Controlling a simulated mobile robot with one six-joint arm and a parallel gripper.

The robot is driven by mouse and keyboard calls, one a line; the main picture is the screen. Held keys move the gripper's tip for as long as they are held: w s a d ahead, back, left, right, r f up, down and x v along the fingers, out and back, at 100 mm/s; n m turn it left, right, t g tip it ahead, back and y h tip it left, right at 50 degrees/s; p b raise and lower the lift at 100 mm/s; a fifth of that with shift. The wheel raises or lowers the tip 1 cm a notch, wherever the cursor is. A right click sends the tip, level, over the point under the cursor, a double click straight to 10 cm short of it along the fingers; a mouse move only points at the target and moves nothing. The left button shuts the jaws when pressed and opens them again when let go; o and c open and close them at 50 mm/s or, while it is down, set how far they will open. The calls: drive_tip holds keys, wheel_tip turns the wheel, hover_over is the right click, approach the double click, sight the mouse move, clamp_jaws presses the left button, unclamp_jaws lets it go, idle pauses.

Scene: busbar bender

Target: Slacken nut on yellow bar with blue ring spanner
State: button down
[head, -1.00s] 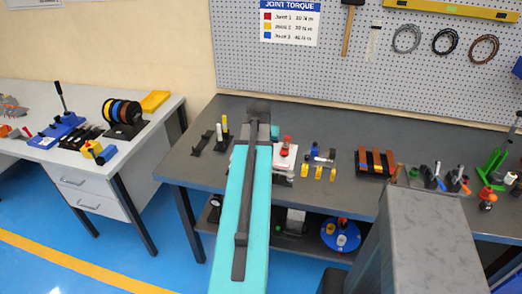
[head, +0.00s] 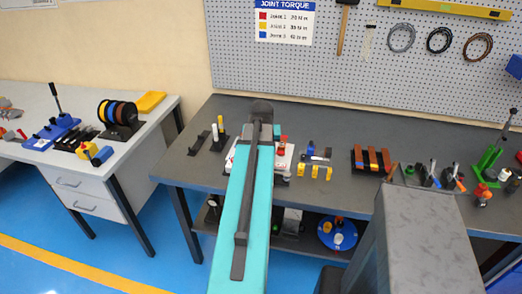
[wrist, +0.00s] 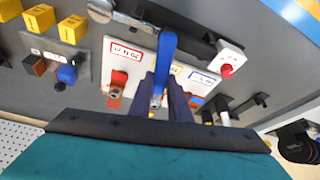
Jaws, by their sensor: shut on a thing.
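My gripper (wrist: 165,98) is shut on the blue spanner (wrist: 167,48) in the wrist view, with its dark fingers on either side. The spanner lies over the middle of a white panel (wrist: 145,66) with red-, yellow- and blue-framed labels. A red bar end with a metal nut (wrist: 115,92) shows left of the fingers. The yellow bar and its nut are mostly hidden behind the spanner and fingers, so I cannot tell whether the ring is around the nut. In the head view my arm hides the gripper and part of the white panel (head: 284,160).
A grey torque-type tool (wrist: 125,20) and a white block with a red knob (wrist: 230,62) flank the panel. Yellow blocks (wrist: 40,18) stand at left. In the head view, a brown-barred rack (head: 372,160) stands right on the dark bench (head: 330,190).

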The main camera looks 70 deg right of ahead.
drive_tip(key=shift+s+d, duration=0.1)
drive_tip(key=shift+s+d+n, duration=0.15)
drive_tip(key=shift+s+n, duration=0.3)
drive_tip(key=shift+n, duration=0.15)
drive_tip(key=shift+s, duration=0.1)
drive_tip(key=shift+s+d+n+t, duration=0.25)
drive_tip(key=shift+s+n+t, duration=0.15)
drive_tip(key=shift+n, duration=0.2)
drive_tip(key=shift+r+p, duration=0.15)
drive_tip(key=shift+p, duration=0.15)
drive_tip(key=shift+r+p, duration=1.5)
drive_tip(key=shift+r, duration=0.85)
drive_tip(key=shift+w, duration=0.1)
